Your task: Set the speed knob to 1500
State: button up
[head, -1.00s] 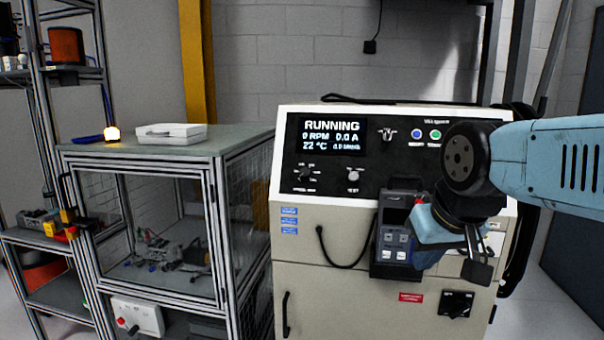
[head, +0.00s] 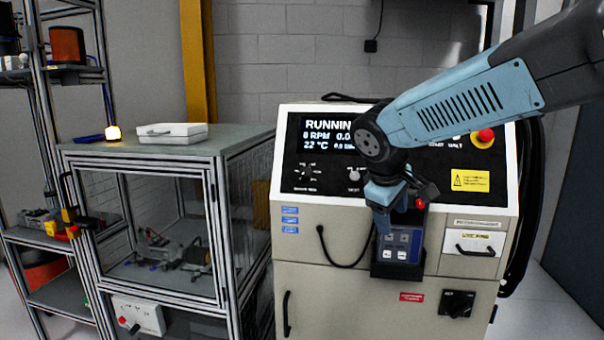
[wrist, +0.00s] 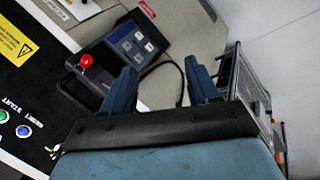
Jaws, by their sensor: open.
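The control console (head: 292,150) is black-faced and sloped. Its display (head: 325,133) reads RUNNING with an RPM line below; my arm covers its right part. A dial knob (head: 305,172) with marks around it sits below the display, and a small pale knob (head: 353,173) is to its right. Labels are too small to read, so I cannot tell which is the speed knob. My gripper (head: 385,225) is open and empty, in front of the panel's lower edge. In the wrist view its two fingers (wrist: 160,78) stand apart, with no knob between them.
A handheld pendant (head: 395,268) with a red button hangs on the console's front, close to my gripper; it also shows in the wrist view (wrist: 130,45). A red emergency stop (head: 483,136) is at the panel's right. A dark cable (head: 325,245) loops on the front. A caged bench (head: 150,160) stands left.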

jog(key=w+a+n+t+h, duration=0.1)
jog(key=w+a+n+h, duration=0.2)
jog(key=w, duration=0.4)
jog(key=n+t+h, duration=0.2)
jog(key=n+t, duration=0.5)
jog(key=n, duration=0.1)
send_near(304, 172)
jog(key=x, duration=0.8)
jog(key=shift+w+d, duration=0.15)
jog(key=shift+w, duration=0.1)
jog(key=shift+c, duration=0.2)
jog(key=c, duration=1)
